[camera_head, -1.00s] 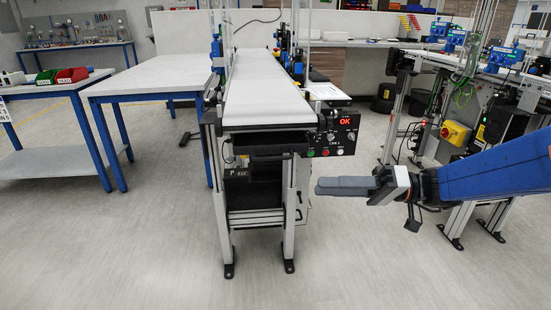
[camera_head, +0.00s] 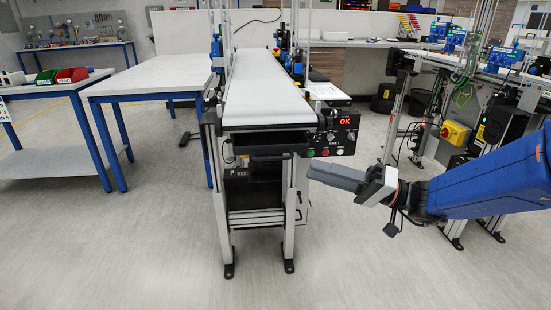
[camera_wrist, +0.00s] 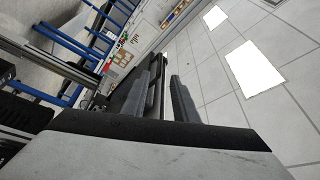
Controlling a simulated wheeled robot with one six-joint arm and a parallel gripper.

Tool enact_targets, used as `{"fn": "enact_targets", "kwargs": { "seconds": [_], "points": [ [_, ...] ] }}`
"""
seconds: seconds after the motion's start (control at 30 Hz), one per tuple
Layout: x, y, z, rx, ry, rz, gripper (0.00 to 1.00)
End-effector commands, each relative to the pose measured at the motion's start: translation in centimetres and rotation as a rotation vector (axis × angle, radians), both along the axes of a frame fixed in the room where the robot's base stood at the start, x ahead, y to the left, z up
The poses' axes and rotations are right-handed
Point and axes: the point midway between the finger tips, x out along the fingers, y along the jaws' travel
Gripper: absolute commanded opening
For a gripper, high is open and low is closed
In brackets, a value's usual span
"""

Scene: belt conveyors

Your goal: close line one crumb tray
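The line one conveyor (camera_head: 266,100) stands in the middle of the head view, with a panel (camera_head: 338,133) reading OK and LINE 1. A dark tray front with a handle (camera_head: 268,153), likely the crumb tray, sits under its near belt end. I cannot tell how far it sticks out. My gripper (camera_head: 312,170) is right of the tray front, just below the panel, pointing left. In the wrist view, my gripper (camera_wrist: 167,76) has a gap between its two grey fingers. A dark edge, possibly the tray (camera_wrist: 130,97), lies beside and behind the left finger; contact is unclear.
The conveyor's legs (camera_head: 289,215) and a black box (camera_head: 262,188) are below the tray front. A white table (camera_head: 150,80) stands left of the conveyor. Another line with a yellow switch box (camera_head: 455,133) stands right. The floor in front is clear.

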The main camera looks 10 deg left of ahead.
Motion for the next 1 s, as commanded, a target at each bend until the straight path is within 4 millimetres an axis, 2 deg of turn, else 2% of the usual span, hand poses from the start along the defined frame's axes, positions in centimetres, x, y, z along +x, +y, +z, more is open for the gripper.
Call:
{"fn": "enact_targets", "kwargs": {
  "seconds": [0.7, 1.0],
  "points": [
    [0.6, 8.5, 1.8, 0.0, -0.001, 0.004, 0.27],
    [0.9, 10.6, 2.3, -0.001, 0.0, 0.001, 0.27]
  ]
}}
